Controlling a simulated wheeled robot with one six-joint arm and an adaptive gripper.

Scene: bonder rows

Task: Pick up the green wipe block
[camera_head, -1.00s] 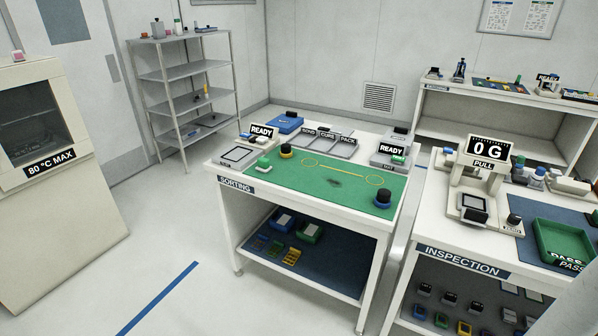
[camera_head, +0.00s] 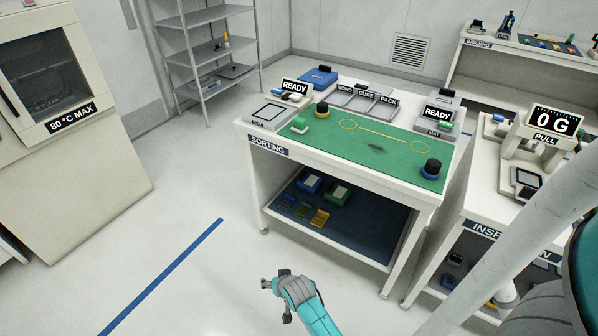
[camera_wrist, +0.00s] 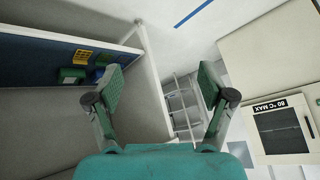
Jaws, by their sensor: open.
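A small green block with a pale part (camera_head: 299,124), which looks like the wipe block, sits at the left end of the green mat (camera_head: 376,147) on the sorting table. It is beside a black and yellow round knob-like piece (camera_head: 322,109). My gripper (camera_head: 276,300) is low in front of the table, well apart from the block. In the wrist view my gripper (camera_wrist: 162,86) is open, with nothing between its fingers. The block does not show in the wrist view.
The sorting table's lower shelf (camera_head: 360,225) holds blue, green and yellow containers. A black and blue round piece (camera_head: 431,168) stands at the mat's right. The inspection table (camera_head: 476,205) is at right, the oven (camera_head: 55,110) at left. Floor in front is clear.

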